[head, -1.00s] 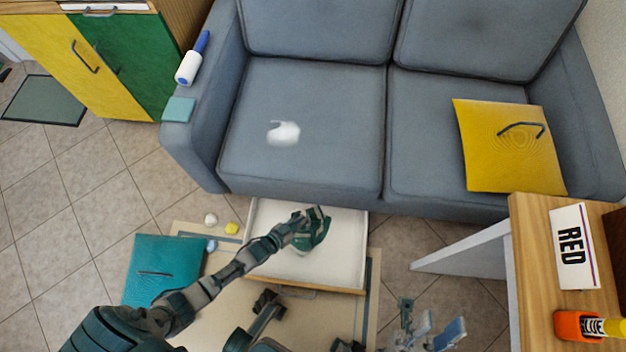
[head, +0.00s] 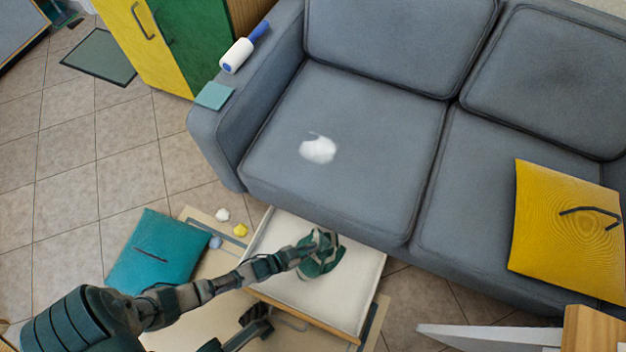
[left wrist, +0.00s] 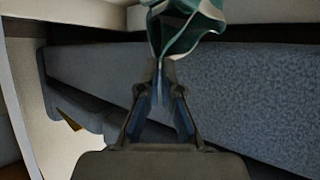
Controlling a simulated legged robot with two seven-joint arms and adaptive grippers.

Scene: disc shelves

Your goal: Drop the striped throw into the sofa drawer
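The striped throw (head: 322,258), green and white and bunched up, is at my left gripper (head: 305,250), over the open sofa drawer (head: 350,290). In the left wrist view the throw (left wrist: 190,22) is pinched between the fingertips of the left gripper (left wrist: 161,62), which is shut on it. I cannot tell whether the throw touches the drawer floor. The drawer is pale inside with a wooden front edge and sticks out from under the grey sofa.
A white patch (head: 318,149) lies on the left sofa seat and a yellow cushion (head: 565,230) on the right. A teal cushion (head: 158,250) and small balls (head: 240,230) lie left of the drawer. A lint roller (head: 243,48) rests on the armrest. A white panel (head: 490,336) stands lower right.

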